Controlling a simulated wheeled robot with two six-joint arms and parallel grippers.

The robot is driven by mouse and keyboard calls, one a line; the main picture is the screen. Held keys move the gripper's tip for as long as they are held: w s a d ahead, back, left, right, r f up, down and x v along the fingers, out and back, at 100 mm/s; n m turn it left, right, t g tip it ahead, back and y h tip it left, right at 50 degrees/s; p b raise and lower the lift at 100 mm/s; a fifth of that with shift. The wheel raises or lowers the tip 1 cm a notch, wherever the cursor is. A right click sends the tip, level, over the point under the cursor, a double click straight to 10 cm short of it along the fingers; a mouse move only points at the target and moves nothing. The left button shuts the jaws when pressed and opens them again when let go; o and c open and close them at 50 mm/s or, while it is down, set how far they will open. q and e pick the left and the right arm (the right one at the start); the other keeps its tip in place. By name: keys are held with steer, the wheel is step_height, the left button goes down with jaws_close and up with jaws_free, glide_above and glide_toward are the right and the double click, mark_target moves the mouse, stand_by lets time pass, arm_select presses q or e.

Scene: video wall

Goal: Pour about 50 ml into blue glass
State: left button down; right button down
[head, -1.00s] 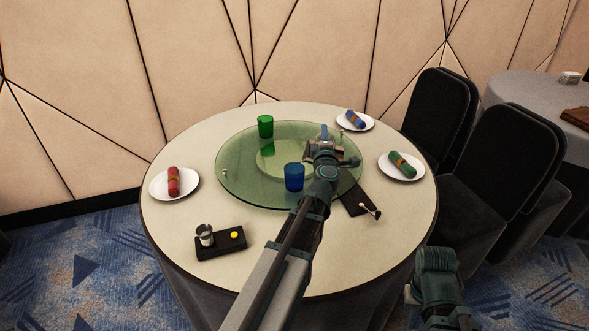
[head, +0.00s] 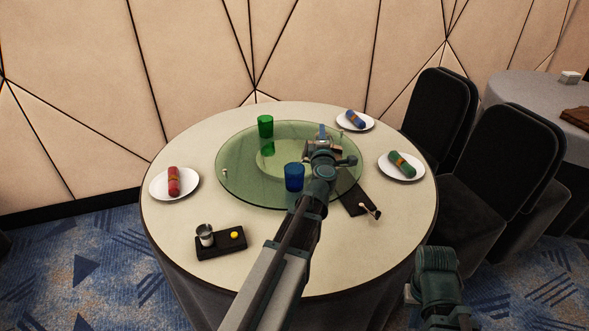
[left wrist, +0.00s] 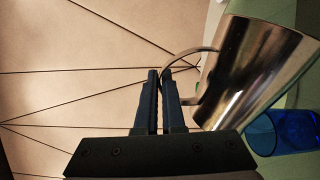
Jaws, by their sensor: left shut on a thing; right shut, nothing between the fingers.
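The blue glass (head: 293,177) stands on the green glass turntable (head: 232,185). It also shows at the lower right of the left wrist view (left wrist: 285,133), beside and partly behind a shiny metal jug (left wrist: 255,75). My left gripper (head: 323,135) is above the turntable, behind and right of the blue glass in the head view. In the left wrist view its fingers (left wrist: 160,85) are shut on the jug's handle. The jug looks tilted in that view; its contents are not visible. My arm mostly hides it in the head view. My right gripper is out of view; only part of that arm shows.
A green glass (head: 265,126) stands at the turntable's back left. Plates with rolled napkins, red (head: 174,182), blue (head: 355,119) and green (head: 403,164), sit around the table. A dark tray (head: 221,243) with a metal cup is at front left. Chairs (head: 438,115) stand at right.

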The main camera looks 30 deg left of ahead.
mark_target(337, 148)
arm_select(q)
steer(key=w+d+f+m+b, duration=0.1)
steer(key=d+f+m+b, duration=0.1)
steer(key=d+f+m, duration=0.1)
steer(key=shift+w+d+b, duration=0.1)
steer(key=shift+w+b, duration=0.25)
steer(key=shift+w, duration=0.05)
steer(key=shift+r+m, duration=0.15)
steer(key=shift+m, duration=0.15)
steer(key=shift+d, duration=0.15)
steer(key=shift+w+d+m, duration=0.25)
steer(key=shift+d+m, duration=0.2)
steer(key=shift+m, duration=0.45)
stand_by(0.7)
